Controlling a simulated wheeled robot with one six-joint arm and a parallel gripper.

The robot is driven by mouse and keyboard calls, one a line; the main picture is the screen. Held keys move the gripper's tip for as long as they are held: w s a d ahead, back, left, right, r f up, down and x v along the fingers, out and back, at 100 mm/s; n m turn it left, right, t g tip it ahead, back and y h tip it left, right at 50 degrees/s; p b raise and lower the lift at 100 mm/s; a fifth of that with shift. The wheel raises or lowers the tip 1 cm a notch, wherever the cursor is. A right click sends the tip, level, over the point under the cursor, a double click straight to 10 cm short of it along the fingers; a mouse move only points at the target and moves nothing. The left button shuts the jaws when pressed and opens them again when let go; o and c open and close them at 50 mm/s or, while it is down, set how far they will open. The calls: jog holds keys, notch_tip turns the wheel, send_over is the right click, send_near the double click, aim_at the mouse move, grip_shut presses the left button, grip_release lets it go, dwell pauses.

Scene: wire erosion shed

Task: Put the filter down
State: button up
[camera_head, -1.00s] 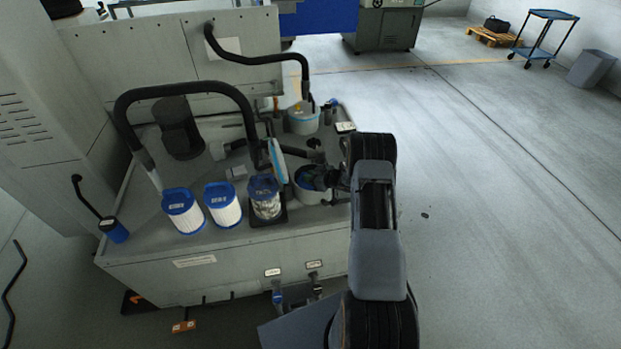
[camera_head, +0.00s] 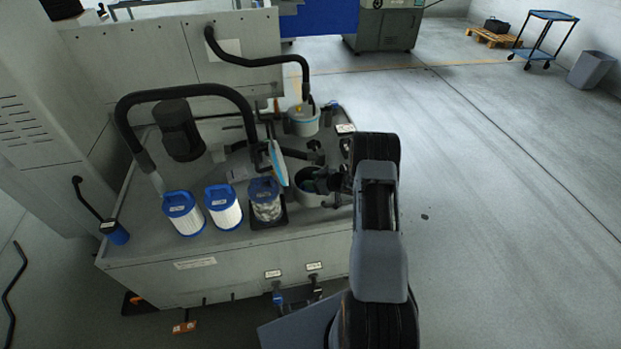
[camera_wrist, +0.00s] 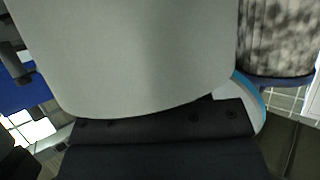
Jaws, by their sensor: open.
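A grey, dirty filter (camera_head: 266,206) with a blue handled cap stands upright on a black tray (camera_head: 268,222) on the grey cabinet top. Its mottled side shows at the upper right of the wrist view (camera_wrist: 278,35). My gripper (camera_head: 318,181) is open, right of this filter and apart from it, at the pale round housing (camera_head: 310,199). It partly hides the housing's opening. In the wrist view a large smooth grey surface fills the middle, and dark gripper parts (camera_wrist: 165,150) lie along the bottom; the fingertips are not clear there.
Two white filters with blue caps (camera_head: 183,220) (camera_head: 224,211) stand left of the dirty one. A blue-edged lid (camera_head: 278,164) stands on edge between dirty filter and housing. A second pale housing (camera_head: 304,124), a black hose (camera_head: 185,90) and a dark motor (camera_head: 179,130) stand behind.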

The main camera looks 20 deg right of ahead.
jog(key=v, duration=1)
notch_tip(320, 180, up, 14)
jog(key=w+m+h, duration=0.2)
jog(key=w+h, duration=0.1)
jog(key=h, duration=0.4)
jog(key=s+a+r+m+h, duration=0.3)
jog(key=s+a+r, duration=0.1)
jog(key=s+r, duration=0.15)
jog(key=s+a+r+g+y, duration=0.1)
jog(key=s+a+r+g, duration=0.1)
jog(key=s+a, duration=0.5)
jog(key=s+a+r+m+g+y, duration=0.1)
jog(key=s+a+g, duration=0.3)
jog(key=s, duration=1)
jog(key=shift+a+r+m+g+y, duration=0.35)
jog(key=shift+a+r+y, duration=0.3)
jog(key=shift+a, duration=0.85)
